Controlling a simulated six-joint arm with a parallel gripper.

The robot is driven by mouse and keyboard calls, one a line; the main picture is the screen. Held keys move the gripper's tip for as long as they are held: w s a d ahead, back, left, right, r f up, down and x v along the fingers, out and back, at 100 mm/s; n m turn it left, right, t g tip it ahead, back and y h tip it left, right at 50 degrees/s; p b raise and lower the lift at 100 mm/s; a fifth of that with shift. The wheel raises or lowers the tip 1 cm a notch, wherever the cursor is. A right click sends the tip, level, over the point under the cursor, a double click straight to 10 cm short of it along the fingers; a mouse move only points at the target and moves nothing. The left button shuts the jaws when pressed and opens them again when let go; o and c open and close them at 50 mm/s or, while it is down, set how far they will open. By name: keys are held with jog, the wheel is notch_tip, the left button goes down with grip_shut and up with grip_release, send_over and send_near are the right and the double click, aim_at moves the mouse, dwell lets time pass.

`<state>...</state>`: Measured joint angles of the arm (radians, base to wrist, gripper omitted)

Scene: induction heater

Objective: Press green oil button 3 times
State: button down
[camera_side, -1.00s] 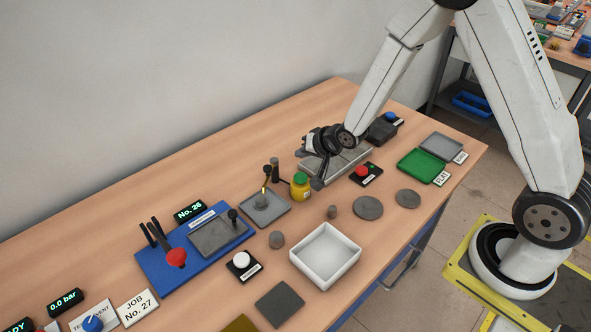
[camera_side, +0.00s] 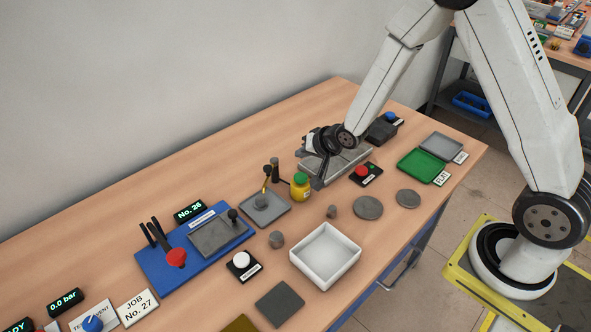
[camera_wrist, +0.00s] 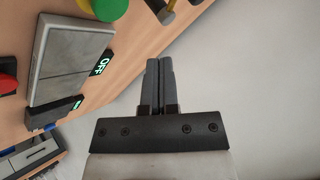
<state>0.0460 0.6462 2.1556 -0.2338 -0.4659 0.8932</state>
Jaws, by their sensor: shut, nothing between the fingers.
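The green oil button (camera_side: 301,179) is the round green cap on top of a yellow oil container (camera_side: 300,191), upright near the middle of the table in the side view. Its green top also shows at the upper edge of the wrist view (camera_wrist: 110,8), cut off by the frame. My gripper (camera_side: 322,178) is shut and empty, just right of the button and apart from it, beside the grey heater plate (camera_side: 345,160). In the wrist view, my gripper (camera_wrist: 160,62) shows its two dark fingers together with nothing between them.
A small post fixture (camera_side: 265,200) stands left of the container. A red button (camera_side: 361,171) is to the right. A white tray (camera_side: 325,255) and several grey discs lie in front. A display reading OFF (camera_wrist: 102,63) is on the heater's side.

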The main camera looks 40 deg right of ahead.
aim_at(303, 178)
jog(key=shift+r, duration=0.15)
dwell(0.4)
jog(key=shift+r, duration=1.8)
jog(key=shift+f, duration=0.2)
jog(key=shift+f, duration=4.2)
jog(key=shift+f, duration=0.95)
jog(key=shift+r, duration=0.9)
